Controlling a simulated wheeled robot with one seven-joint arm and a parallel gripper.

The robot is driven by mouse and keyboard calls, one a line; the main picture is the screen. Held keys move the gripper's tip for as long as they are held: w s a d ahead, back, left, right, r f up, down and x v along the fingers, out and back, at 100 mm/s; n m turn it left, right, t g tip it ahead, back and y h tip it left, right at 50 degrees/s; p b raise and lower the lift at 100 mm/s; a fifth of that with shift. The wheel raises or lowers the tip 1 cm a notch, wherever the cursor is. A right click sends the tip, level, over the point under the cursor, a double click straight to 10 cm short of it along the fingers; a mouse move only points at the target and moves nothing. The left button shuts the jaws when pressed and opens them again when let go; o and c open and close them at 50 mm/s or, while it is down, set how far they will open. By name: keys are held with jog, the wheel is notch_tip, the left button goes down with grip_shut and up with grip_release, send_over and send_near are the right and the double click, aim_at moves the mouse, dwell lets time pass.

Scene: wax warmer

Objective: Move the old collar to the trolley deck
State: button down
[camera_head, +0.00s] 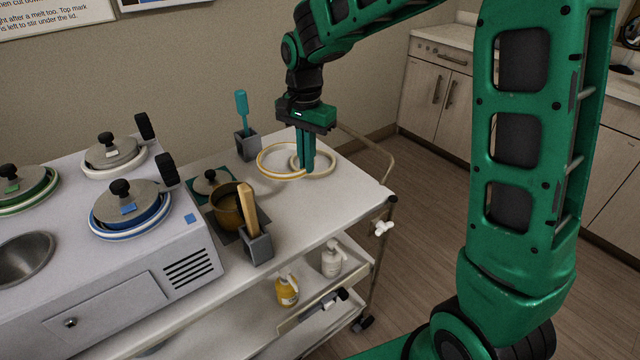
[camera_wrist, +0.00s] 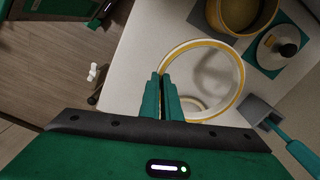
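A large pale collar with a yellow-brown edge (camera_head: 262,170) is over the top deck of the trolley (camera_head: 345,200), right of the warmer. It also shows in the wrist view (camera_wrist: 238,85). My gripper (camera_head: 306,168) points straight down at the collar's right side. Its two fingers (camera_wrist: 162,85) are close together, with the collar's rim at their tips, and look shut on it. A shadow on the deck inside the collar suggests it is a little above the surface. A second, smaller cream ring (camera_head: 330,170) overlaps it in the head view, partly hidden by the fingers.
The warmer (camera_head: 120,260) with lidded pots is at left. A brown pot (camera_head: 228,212), a grey holder with a wooden stick (camera_head: 258,245) and a grey holder with a teal spatula (camera_head: 247,145) stand on the deck. The deck's front right is clear. Bottles (camera_head: 287,292) stand below.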

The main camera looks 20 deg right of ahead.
jog(key=a, duration=0.1)
send_over(343, 215)
notch_tip(343, 215, down, 8)
jog(key=shift+r, duration=0.2)
jog(key=shift+f, duration=2)
jog(key=shift+f, duration=0.15)
jog(key=c, duration=2)
grip_release()
notch_tip(343, 215, up, 12)
jog(key=shift+r, duration=0.2)
